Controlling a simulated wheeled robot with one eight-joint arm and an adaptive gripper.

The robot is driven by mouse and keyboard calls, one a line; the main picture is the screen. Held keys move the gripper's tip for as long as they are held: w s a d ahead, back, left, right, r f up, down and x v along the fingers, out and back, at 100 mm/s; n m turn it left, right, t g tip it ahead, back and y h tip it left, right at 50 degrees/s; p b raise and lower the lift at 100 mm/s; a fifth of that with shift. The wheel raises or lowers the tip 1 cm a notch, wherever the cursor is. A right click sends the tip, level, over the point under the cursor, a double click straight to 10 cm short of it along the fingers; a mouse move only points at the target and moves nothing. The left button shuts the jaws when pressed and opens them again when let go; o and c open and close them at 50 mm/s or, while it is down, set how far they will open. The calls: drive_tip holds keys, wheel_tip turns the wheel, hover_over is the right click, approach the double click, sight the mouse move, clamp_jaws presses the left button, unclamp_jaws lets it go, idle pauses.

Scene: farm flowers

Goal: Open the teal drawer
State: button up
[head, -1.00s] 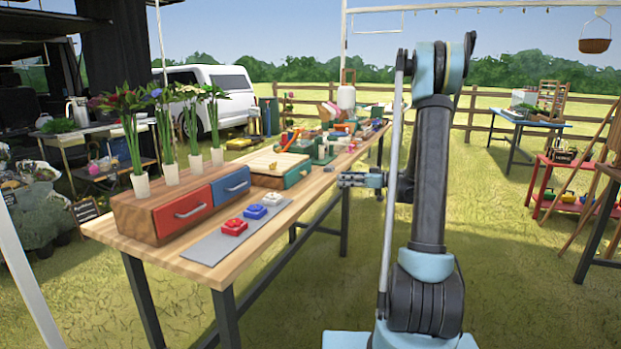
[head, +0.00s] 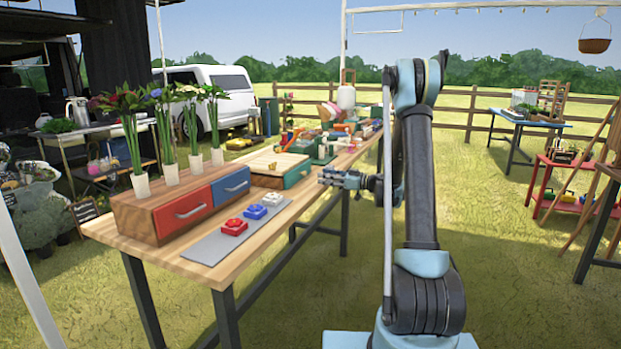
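The teal drawer (head: 297,176) is the front of a low wooden box (head: 268,180) with a pale top, on the long wooden table. It looks shut, flush with the box. A small handle shows on its front, partly hard to make out. My gripper (head: 325,176) is just right of the teal drawer front, pointing left at it, with a small gap between them as seen here. The fingers are too small to tell whether they are open or shut.
Left of it stands a wooden box with a red drawer (head: 183,210) and a blue drawer (head: 231,186), with vases of flowers on top. Red, blue and white buttons (head: 255,211) lie on a grey mat in front. Tools and containers crowd the table behind.

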sight(310, 183)
drive_tip(key=x, duration=0.8)
drive_tip(key=shift+c, duration=0.2)
clamp_jaws()
